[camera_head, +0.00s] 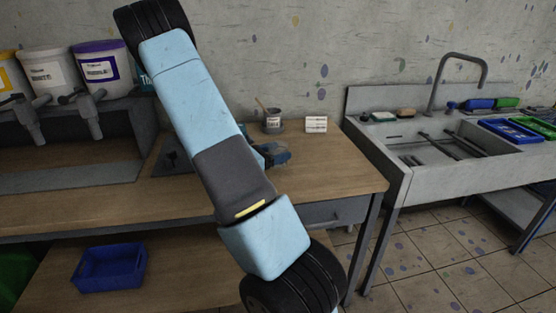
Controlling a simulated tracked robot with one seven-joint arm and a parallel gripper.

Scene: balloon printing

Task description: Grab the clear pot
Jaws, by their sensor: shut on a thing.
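A small grey pot (273,125) with a pale label and a stick in it stands upright on the wooden bench, just right of my arm. I cannot read the label or tell whether it is the clear pot. My light blue arm crosses the middle of the view and hides part of the bench. A blue and dark piece (274,153) shows beside the arm, just in front of the pot. I cannot tell whether it is part of my gripper or a tool on the bench. No jaws or fingertips show clearly.
A small white labelled card (316,124) is right of the pot. A blue crate (109,268) is on the lower shelf. A sink (435,150) with blue trays (510,130) is at the right.

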